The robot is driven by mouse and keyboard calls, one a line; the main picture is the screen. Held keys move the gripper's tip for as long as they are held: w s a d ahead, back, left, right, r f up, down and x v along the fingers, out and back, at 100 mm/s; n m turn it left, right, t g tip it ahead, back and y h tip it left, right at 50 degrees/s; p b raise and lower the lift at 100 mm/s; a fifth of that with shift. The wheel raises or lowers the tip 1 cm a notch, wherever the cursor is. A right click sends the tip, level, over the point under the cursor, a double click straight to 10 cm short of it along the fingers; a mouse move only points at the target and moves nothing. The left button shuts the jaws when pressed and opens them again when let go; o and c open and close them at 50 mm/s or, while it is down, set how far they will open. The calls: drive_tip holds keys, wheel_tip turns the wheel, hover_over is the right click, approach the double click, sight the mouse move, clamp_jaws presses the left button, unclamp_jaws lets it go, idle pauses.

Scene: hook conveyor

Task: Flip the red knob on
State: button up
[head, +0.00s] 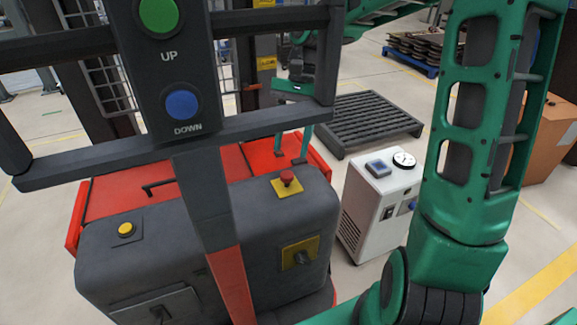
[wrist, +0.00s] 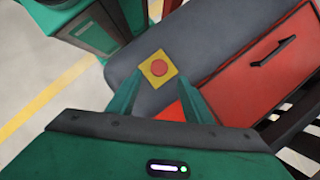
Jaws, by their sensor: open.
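The red knob (head: 287,178) is a round mushroom-shaped button on a yellow square plate, on top of the dark grey housing of a red machine. In the wrist view the red knob (wrist: 159,69) lies between and just beyond my fingertips. My gripper (head: 291,157) is open and empty, with its two green fingers pointing down near the knob, partly behind the dark frame. In the wrist view my gripper (wrist: 159,78) has one finger on each side of the yellow plate. I cannot tell whether the fingers touch anything.
A black rotary switch on a yellow plate (head: 299,256) is on the housing's side, and a yellow button (head: 126,229) is on its top left. A dark frame with UP (head: 159,14) and DOWN (head: 182,104) buttons stands in front. A white cabinet (head: 375,205) stands at right.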

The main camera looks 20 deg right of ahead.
sight(287, 174)
drive_tip(key=x, duration=0.7)
drive_tip(key=shift+c, duration=0.3)
drive_tip(key=shift+r, duration=0.1)
clamp_jaws()
drive_tip(key=shift+w+r, duration=0.1)
drive_tip(key=shift+r, duration=1.15)
drive_tip(key=shift+o, duration=0.3)
unclamp_jaws()
drive_tip(key=v, duration=1)
drive_tip(key=shift+r, duration=0.2)
drive_tip(key=shift+w+d, duration=0.1)
drive_tip(key=shift+w, duration=0.05)
